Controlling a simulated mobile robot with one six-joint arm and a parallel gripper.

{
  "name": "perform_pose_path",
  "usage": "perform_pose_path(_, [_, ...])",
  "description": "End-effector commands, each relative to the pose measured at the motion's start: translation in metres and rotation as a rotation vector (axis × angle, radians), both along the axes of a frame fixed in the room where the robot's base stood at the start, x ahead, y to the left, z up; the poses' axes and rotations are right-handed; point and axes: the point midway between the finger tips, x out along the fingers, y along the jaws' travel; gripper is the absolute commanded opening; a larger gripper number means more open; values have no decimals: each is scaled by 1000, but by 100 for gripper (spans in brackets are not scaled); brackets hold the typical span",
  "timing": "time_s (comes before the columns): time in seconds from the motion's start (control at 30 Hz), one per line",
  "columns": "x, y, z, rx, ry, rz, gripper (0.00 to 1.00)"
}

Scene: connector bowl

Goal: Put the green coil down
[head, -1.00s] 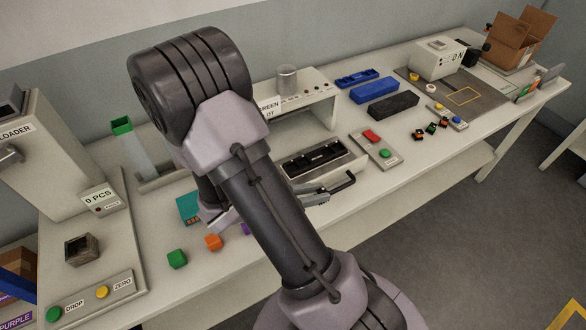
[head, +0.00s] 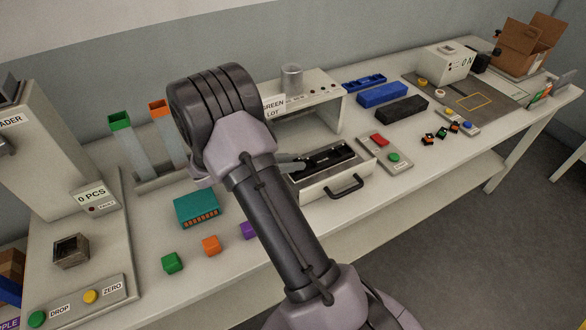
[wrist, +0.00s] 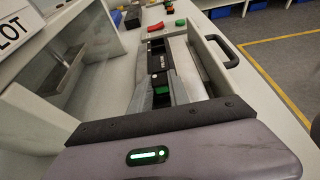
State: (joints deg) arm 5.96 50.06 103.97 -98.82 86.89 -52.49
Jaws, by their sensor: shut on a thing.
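In the head view my gripper (head: 292,164) is at the left end of the black slotted holder (head: 322,160) in the open drawer, partly behind my arm. The coil cannot be made out there. I cannot tell whether the coil touches the holder.
The drawer's handle (head: 345,188) sticks out at the front. The grey housing (head: 318,92) stands behind it. A red and green button panel (head: 384,150) is to the right. A teal box (head: 197,207) and green (head: 172,262), orange (head: 211,245) and purple (head: 248,230) cubes lie left.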

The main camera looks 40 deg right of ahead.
Motion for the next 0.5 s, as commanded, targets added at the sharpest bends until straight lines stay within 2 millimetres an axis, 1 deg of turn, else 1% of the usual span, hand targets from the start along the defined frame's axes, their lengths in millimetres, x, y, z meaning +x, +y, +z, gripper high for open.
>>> perform_pose_path(0.03, [0, 0, -11, 2, 1, 1, 0])
perform_pose_path(0.17, [-1, 1, -9, 5, 2, 0, 0])
perform_pose_path(0.2, [-1, 1, -9, 5, 3, 1, 23])
perform_pose_path(0.27, [-1, 1, -10, 6, 4, 0, 35])
perform_pose_path(0.3, [-1, 1, -10, 5, 3, 0, 43])
perform_pose_path(0.5, [-1, 1, -9, 3, 1, 0, 43])
